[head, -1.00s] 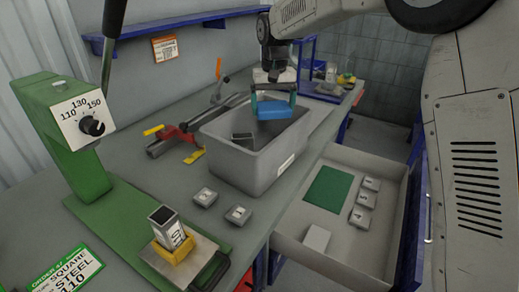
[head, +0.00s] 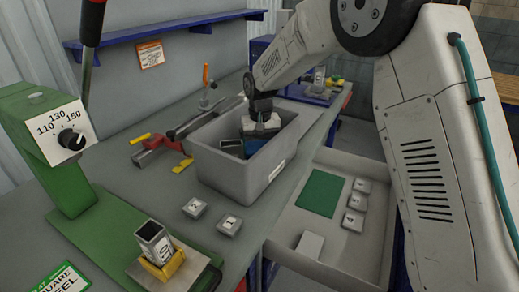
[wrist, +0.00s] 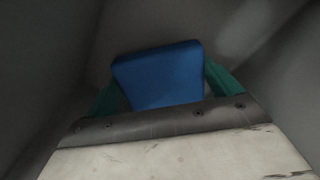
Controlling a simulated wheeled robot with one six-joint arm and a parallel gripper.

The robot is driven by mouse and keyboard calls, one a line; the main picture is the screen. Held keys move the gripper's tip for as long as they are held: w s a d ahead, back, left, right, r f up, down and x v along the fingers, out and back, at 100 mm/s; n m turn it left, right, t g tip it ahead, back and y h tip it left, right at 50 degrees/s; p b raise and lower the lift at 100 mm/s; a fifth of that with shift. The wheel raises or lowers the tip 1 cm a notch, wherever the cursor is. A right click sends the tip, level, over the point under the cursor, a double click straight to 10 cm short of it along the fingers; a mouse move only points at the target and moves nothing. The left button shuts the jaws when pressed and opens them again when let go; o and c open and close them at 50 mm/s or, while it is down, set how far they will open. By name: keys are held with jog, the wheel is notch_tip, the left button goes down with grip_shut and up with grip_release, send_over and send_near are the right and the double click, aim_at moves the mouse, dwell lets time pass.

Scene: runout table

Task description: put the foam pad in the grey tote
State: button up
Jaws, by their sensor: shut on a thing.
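The grey tote (head: 225,172) stands on the workbench, open at the top. My gripper (wrist: 160,90) reaches down inside it. Its teal fingers are shut on the blue foam pad (wrist: 158,75), one on each side. In the head view the foam pad (head: 254,144) shows only in part, below the tote's rim and behind my gripper. The wrist view shows grey tote walls around the pad; I cannot tell whether the pad touches the floor of the tote.
A dark metal piece (head: 231,147) lies in the tote, left of the pad. Two numbered blocks (head: 195,207) sit in front of the tote. Red and yellow clamps (head: 170,146) lie to its left.

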aim_at(260, 147)
jog(key=shift+f, duration=0.5)
jog(key=shift+f, duration=0.15)
jog(key=o, duration=0.7)
notch_tip(260, 147, up, 12)
jog(key=shift+r, duration=0.15)
